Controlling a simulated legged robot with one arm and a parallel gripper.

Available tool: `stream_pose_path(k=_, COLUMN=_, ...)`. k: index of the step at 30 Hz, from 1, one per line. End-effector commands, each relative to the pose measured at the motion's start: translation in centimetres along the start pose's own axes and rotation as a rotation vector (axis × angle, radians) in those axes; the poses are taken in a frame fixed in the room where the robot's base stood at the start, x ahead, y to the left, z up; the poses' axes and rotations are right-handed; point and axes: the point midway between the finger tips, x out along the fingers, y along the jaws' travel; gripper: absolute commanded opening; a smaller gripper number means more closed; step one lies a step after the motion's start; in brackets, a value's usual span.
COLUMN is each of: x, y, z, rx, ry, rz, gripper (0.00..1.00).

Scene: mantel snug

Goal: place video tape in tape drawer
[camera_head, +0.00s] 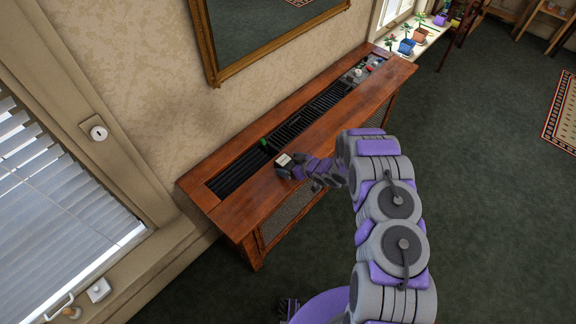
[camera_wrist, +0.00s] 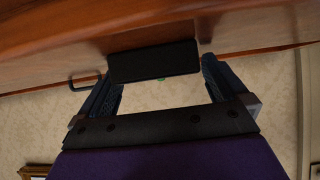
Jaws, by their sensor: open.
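The video tape seems to be the small dark block with a pale top (camera_head: 284,160) on the wooden console's front ledge. In the wrist view a black block (camera_wrist: 153,62) lies against the wood between my fingers, likely this tape. My gripper (camera_head: 296,169) is at the tape in the head view, and its two fingers (camera_wrist: 162,78) stand open on either side of the block in the wrist view. A gap shows beside the right finger; contact at the left cannot be told. I cannot make out a tape drawer for certain.
The wooden console (camera_head: 240,213) has a long black slatted strip (camera_head: 240,171) in its top, with a small green item (camera_head: 264,143) on it. Small objects (camera_head: 358,72) stand at its far end. Potted plants (camera_head: 407,46) line the sill. Dark carpet (camera_head: 480,200) is clear at right.

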Motion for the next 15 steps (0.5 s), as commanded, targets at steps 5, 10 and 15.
stream_pose_path(k=5, x=-0.01, y=-0.03, z=0.03, rx=0.0, ry=0.0, rz=-0.001, gripper=0.86)
stream_pose_path(k=10, x=-0.01, y=-0.04, z=0.04, rx=0.0, ry=0.0, rz=-0.001, gripper=0.7)
stream_pose_path(k=15, x=-0.02, y=-0.04, z=0.03, rx=0.0, ry=0.0, rz=-0.001, gripper=0.54)
